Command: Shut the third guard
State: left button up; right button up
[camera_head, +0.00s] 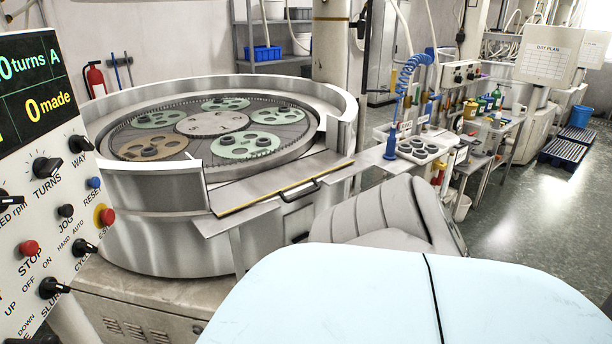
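A round lapping machine (165,215) stands left of the middle, with a raised metal wall around its plate (190,140). The wall has a gap at the front right. In that gap a flat metal guard panel (265,188) with a yellow edge and a black bar handle (300,190) lies low, sloping outward, and leaves the plate exposed. Several green carriers and one brown carrier (153,147) lie on the plate. I cannot tell from this view which guard counts as the third. Neither of my grippers is in view.
A control panel (45,190) with knobs and buttons fills the left edge. A grey rounded shape (385,215) and a pale blue surface take up the front. A side bench (480,140) with bottles stands at right.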

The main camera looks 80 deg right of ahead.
aim_at(224, 200)
jog(key=z, duration=0.45)
jog(key=l+z, duration=0.1)
jog(key=z, duration=0.4)
jog(key=l+z, duration=0.1)
jog(key=z, duration=0.8)
jog(key=i+z, duration=0.1)
jog(key=z, duration=0.35)
